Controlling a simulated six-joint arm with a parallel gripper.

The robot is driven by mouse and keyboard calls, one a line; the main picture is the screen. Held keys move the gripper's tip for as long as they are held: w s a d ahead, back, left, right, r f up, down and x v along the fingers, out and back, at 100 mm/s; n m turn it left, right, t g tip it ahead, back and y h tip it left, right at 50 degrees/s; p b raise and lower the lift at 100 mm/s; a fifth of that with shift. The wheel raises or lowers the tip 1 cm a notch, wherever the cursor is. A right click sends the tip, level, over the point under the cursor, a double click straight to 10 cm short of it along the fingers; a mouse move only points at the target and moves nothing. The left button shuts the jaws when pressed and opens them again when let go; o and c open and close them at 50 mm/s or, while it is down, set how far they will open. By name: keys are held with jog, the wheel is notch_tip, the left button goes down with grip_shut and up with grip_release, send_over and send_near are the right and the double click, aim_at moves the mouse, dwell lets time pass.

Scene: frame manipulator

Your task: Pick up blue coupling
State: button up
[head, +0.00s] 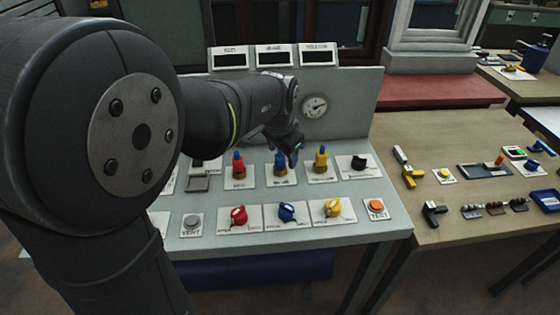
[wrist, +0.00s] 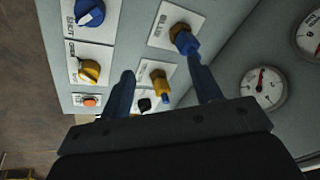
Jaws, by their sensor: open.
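The blue coupling (head: 280,164) stands upright on a white plate on the sloped grey panel, between the red coupling (head: 238,166) and the yellow coupling (head: 321,158). My gripper (head: 292,157) is just right of and above the blue coupling in the head view, partly hidden by my wrist. In the wrist view my gripper (wrist: 160,66) is open with nothing held between its fingers. The blue coupling (wrist: 184,39) shows beyond the right fingertip, outside the gap; whether they touch I cannot tell. The yellow coupling (wrist: 160,84) shows between the fingers.
Red, blue and yellow valve handles (head: 287,212) line the panel's front row. A black knob (head: 358,161) sits right of the yellow coupling, and a pressure gauge (head: 315,107) is on the back wall. A bench (head: 470,225) with tools stands at right.

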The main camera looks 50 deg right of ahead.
aim_at(280, 156)
notch_tip(280, 156, up, 6)
jog(key=w+d+n, duration=0.1)
jog(key=w+n, duration=0.1)
jog(key=n, duration=0.6)
jog(key=shift+n+t+h, duration=0.3)
jog(key=shift+t, duration=0.1)
jog(key=x, duration=1.7)
jog(key=shift+w+d+f, duration=0.15)
jog(key=shift+w+d, duration=0.25)
jog(key=c, duration=1.2)
